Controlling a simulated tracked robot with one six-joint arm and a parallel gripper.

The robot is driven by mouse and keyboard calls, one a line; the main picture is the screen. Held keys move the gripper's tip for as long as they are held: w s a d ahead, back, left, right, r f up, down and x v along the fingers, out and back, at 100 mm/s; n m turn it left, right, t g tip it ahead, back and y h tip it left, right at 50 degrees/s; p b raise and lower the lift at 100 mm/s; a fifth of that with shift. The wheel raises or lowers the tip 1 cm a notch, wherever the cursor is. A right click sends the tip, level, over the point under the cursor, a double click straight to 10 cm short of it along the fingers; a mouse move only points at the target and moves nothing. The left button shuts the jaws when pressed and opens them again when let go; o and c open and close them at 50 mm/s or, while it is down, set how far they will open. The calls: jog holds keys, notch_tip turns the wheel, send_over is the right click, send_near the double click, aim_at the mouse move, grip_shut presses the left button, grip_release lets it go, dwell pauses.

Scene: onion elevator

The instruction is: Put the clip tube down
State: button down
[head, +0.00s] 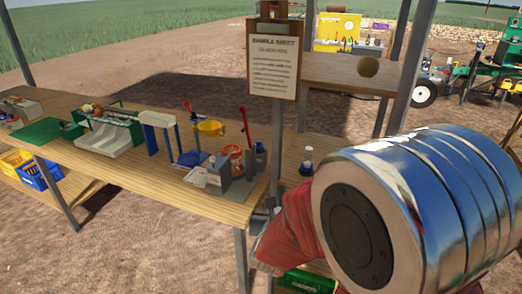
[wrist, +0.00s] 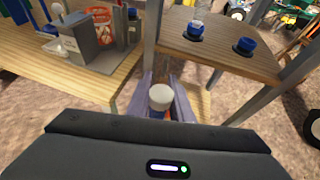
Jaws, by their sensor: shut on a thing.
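In the wrist view, my gripper (wrist: 160,105) is at the bottom middle, its two grey-lilac fingers shut on a tube with a round white cap (wrist: 160,93). This appears to be the clip tube. A little blue and orange shows below its cap; its lower part is hidden by the gripper body. The held tube is in front of a small wooden side table (wrist: 220,58), near its left corner. In the head view, my gripper and the held tube are hidden behind my arm.
On the side table stand a blue item with a white top (wrist: 196,27) and a blue round item (wrist: 245,46), with bare wood around them. The long workbench (head: 130,160) holds several tools and an orange-and-white container (head: 232,155). A post with a clipboard (head: 274,65) stands between the tables.

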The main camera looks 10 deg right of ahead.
jog(key=d, duration=0.8)
dwell(0.4)
